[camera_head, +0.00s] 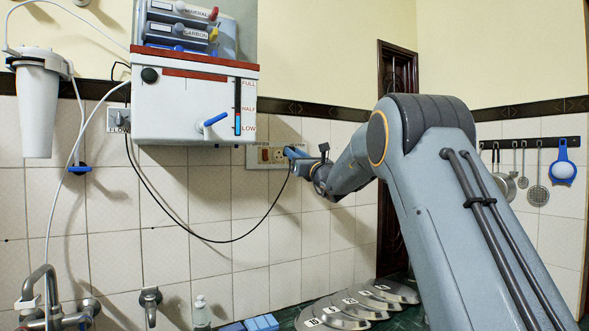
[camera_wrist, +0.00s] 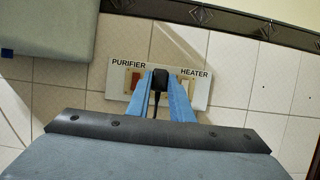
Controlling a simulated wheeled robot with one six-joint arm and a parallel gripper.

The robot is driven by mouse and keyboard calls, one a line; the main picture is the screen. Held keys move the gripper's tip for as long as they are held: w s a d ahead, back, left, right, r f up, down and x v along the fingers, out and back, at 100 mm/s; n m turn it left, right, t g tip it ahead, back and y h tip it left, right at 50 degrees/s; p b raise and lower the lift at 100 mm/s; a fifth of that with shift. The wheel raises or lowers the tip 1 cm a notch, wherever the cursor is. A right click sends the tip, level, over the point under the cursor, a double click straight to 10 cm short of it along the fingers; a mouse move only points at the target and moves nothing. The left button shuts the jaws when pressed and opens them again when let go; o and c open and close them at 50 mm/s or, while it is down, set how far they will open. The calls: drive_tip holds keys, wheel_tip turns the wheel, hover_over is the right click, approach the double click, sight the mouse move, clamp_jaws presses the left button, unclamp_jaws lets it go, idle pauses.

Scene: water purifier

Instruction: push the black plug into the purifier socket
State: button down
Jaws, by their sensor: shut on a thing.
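The black plug (camera_wrist: 160,78) is held between the blue fingers of my gripper (camera_wrist: 160,90) in the wrist view. It sits in front of the middle of the white socket panel (camera_wrist: 117,91), labelled PURIFIER on the left and HEATER on the right. The plug and fingers cover the middle of the panel, and I cannot tell whether the plug touches it or enters a socket. In the head view my gripper (camera_head: 293,153) is at the right end of the panel (camera_head: 252,157). The plug is hidden there; its black cable (camera_head: 205,239) hangs in a loop.
The water purifier (camera_head: 185,110) hangs on the tiled wall, left of and above the panel. A white filter (camera_head: 37,110) and taps (camera_head: 150,300) are further left. Metal lids (camera_head: 330,313) lie on the counter below. Utensils (camera_head: 538,190) hang at right.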

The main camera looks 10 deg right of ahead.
drive_tip(key=shift+w+f+b, duration=0.35)
drive_tip(key=shift+w+f, duration=0.3)
drive_tip(key=shift+f, duration=0.05)
drive_tip(key=shift+d, duration=0.2)
drive_tip(key=shift+w, duration=0.1)
drive_tip(key=shift+w+a+p, duration=0.3)
drive_tip(key=shift+w+p, duration=0.1)
drive_tip(key=shift+w, duration=0.45)
drive_tip(key=shift+w+a+p, duration=0.35)
drive_tip(key=shift+w+p, duration=0.1)
drive_tip(key=shift+w, duration=0.45)
drive_tip(key=shift+w+a+p, duration=0.3)
drive_tip(key=shift+w+p, duration=0.1)
drive_tip(key=shift+w, duration=0.45)
drive_tip(key=shift+b, duration=2)
drive_tip(key=shift+w+a, duration=0.2)
drive_tip(key=shift+w, duration=0.3)
drive_tip(key=c, duration=1.5)
unclamp_jaws()
